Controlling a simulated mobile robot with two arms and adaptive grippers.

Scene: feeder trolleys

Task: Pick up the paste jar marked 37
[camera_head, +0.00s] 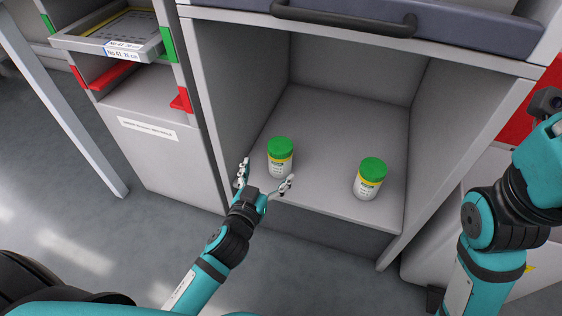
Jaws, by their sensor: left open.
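Two white jars with green lids and yellow-edged labels stand upright on the floor of an open grey compartment (325,178). The left jar (280,160) is near the compartment's left wall, and the right jar (369,180) is nearer its front right. The label numbers are too small to read, so I cannot tell which is 37. My left gripper (265,178) is open and empty at the compartment's front left edge. Its fingers are spread just in front of the left jar, apart from it as far as I can see. My right gripper is out of view; only its arm shows at the right.
A dark drawer with a black handle (345,20) is above the compartment. Grey side walls bound it left and right. A rack with a labelled tray (112,36) and red and green brackets stands at the left. The compartment floor between and behind the jars is clear.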

